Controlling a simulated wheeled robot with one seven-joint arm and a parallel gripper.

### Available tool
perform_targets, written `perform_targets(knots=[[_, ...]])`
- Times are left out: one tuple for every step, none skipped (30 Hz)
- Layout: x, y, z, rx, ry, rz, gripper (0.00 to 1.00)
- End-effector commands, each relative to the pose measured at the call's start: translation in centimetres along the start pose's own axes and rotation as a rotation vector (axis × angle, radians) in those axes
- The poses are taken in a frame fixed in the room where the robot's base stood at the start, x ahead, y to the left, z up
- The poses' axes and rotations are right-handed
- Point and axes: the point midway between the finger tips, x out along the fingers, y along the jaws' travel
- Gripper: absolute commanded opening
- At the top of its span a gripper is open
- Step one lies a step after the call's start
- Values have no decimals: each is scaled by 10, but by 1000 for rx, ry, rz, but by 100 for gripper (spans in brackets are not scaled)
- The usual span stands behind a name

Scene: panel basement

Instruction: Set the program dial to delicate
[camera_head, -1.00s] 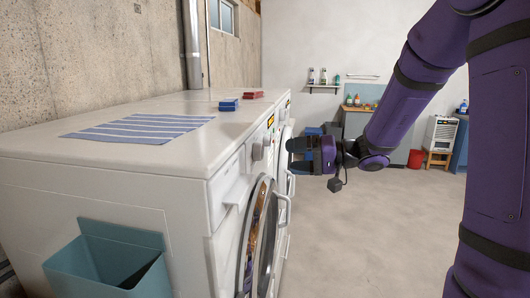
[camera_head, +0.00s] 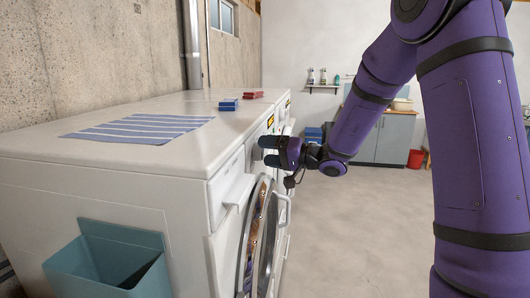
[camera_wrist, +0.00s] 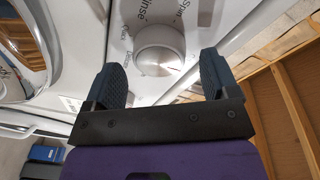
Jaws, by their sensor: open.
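The program dial (camera_wrist: 158,50) is a round white knob on the white control panel, with printed words around it. The word above it reads like "Rinse"; the smaller labels are hard to read. In the head view the dial (camera_head: 257,153) is on the front of the near washing machine (camera_head: 120,192), partly behind the fingers. My gripper (camera_head: 269,151) is open at the panel. In the wrist view its dark fingers (camera_wrist: 162,62) lie to either side of the dial, with gaps visible; I cannot tell whether they reach its depth. The pointer's setting is unclear.
The round door (camera_head: 260,238) with its handle is below the panel, left of my arm. A striped cloth (camera_head: 140,128), a blue block (camera_head: 228,104) and a red block (camera_head: 251,96) lie on the machine tops. A teal bin (camera_head: 105,262) hangs on the side. The floor is open at right.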

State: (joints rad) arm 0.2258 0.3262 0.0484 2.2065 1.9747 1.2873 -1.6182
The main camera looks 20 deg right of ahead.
Motion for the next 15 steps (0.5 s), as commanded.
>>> perform_targets(knots=[[5, 0, 0, 0, -1, -1, 81], [7, 0, 0, 0, -1, -1, 81], [9, 0, 0, 0, -1, -1, 81], [10, 0, 0, 1, -1, -1, 81], [11, 0, 0, 1, -1, -1, 81], [12, 0, 0, 1, 0, -1, 81], [12, 0, 0, 1, 0, -1, 81], [12, 0, 0, 1, 0, -1, 81], [12, 0, 0, 1, 0, 0, 81], [12, 0, 0, 1, 0, 0, 81], [12, 0, 0, 1, 0, 0, 81], [12, 0, 0, 1, 0, 0, 81], [12, 0, 0, 1, 0, 0, 81], [12, 0, 0, 1, 0, 0, 78], [12, 0, 0, 1, 0, 0, 69]])
